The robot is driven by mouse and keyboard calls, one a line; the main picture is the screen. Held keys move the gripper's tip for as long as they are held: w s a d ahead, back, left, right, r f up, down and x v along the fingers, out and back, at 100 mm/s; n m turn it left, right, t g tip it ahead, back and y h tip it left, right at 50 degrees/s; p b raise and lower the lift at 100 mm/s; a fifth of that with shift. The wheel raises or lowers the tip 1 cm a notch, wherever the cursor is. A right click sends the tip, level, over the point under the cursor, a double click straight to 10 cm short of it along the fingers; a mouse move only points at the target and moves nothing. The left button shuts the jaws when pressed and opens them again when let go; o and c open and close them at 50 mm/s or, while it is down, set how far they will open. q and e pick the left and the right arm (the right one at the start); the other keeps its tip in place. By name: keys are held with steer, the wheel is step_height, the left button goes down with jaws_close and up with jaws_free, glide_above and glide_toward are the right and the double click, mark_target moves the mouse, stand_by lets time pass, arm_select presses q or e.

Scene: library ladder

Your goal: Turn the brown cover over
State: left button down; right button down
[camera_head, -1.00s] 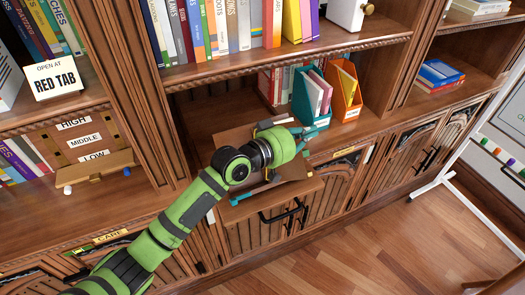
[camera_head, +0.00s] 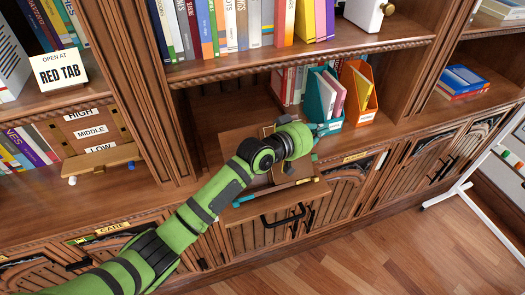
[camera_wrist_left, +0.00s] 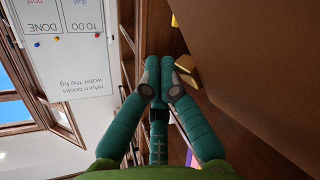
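The brown cover (camera_head: 236,143) shows as a flat brown panel at the front of the lower niche, partly hidden behind my left gripper. It stands raised at the back of a shallow brown box or drawer (camera_head: 252,211); its exact tilt is hard to tell. My left gripper (camera_head: 326,128) is over the box, its teal fingers pointing right towards the file holders. In the left wrist view the gripper (camera_wrist_left: 159,66) has its fingertips together with nothing visible between them. A large brown surface (camera_wrist_left: 245,45), probably the cover, is close beside them on the right; contact is unclear. My right gripper is out of view.
A teal file holder (camera_head: 318,97) and an orange file holder (camera_head: 357,94) stand just right of the gripper. A teal bar (camera_head: 270,192) lies along the box's front. A black handle (camera_head: 284,217) juts below. A white-framed stand (camera_head: 455,187) is at right.

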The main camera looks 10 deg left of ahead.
arm_select(q)
steer(key=shift+w+a+f, duration=0.1)
steer(key=shift+w+f, duration=0.15)
steer(key=shift+w, duration=0.2)
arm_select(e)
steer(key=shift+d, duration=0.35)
